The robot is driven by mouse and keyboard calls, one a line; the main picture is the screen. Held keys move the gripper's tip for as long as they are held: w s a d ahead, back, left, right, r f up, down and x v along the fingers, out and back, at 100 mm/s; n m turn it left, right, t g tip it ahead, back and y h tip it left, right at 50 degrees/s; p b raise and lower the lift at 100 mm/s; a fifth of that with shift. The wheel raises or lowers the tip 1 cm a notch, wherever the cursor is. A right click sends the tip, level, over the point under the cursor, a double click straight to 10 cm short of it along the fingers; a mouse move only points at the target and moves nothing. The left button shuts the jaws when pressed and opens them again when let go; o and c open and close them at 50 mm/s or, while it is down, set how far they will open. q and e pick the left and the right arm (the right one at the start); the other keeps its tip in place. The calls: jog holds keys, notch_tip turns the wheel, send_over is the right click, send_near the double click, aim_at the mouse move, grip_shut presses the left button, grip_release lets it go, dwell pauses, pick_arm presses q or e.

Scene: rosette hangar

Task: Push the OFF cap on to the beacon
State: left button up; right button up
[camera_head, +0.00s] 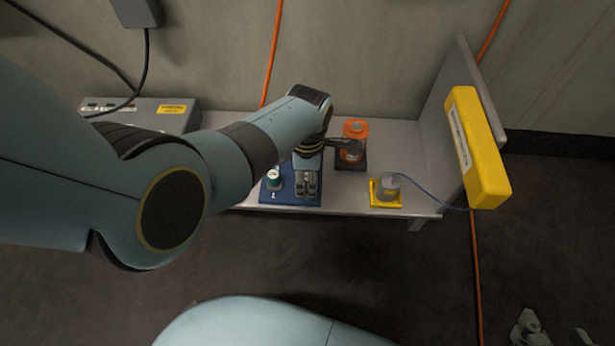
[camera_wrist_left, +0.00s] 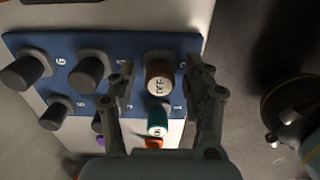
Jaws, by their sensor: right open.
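The OFF cap (camera_wrist_left: 160,72) is brown with a white face marked OFF. It stands on the blue numbered board (camera_wrist_left: 125,43), which also shows in the head view (camera_head: 266,199). My left gripper (camera_wrist_left: 160,80) is open, with one finger on each side of the OFF cap and a visible gap to each. In the head view the left gripper (camera_head: 307,186) is over the right part of the board and hides the cap. An orange and dark piece (camera_head: 354,130), which looks like the beacon, stands on a dark base just behind and right. My right gripper (camera_head: 530,325) is open at the bottom right.
Several dark knobs (camera_wrist_left: 88,74) and a teal cap (camera_wrist_left: 157,121) stand on the board. A grey cylinder (camera_head: 387,187) on a yellow pad has a blue cord to a yellow box (camera_head: 476,145). A grey box (camera_head: 140,112) is at the shelf's left.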

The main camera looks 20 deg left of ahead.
aim_at(307, 176)
pick_arm(q)
grip_shut()
jog(key=shift+r, duration=0.1)
pick_arm(e)
jog(key=shift+r, duration=0.1)
pick_arm(q)
jog(key=shift+r+p, duration=2.65)
jog(key=shift+r, duration=0.3)
pick_arm(e)
notch_tip(307, 176, up, 6)
jog(key=w, duration=0.1)
jog(key=shift+w+r+t, duration=0.15)
jog(key=shift+w+t, duration=0.25)
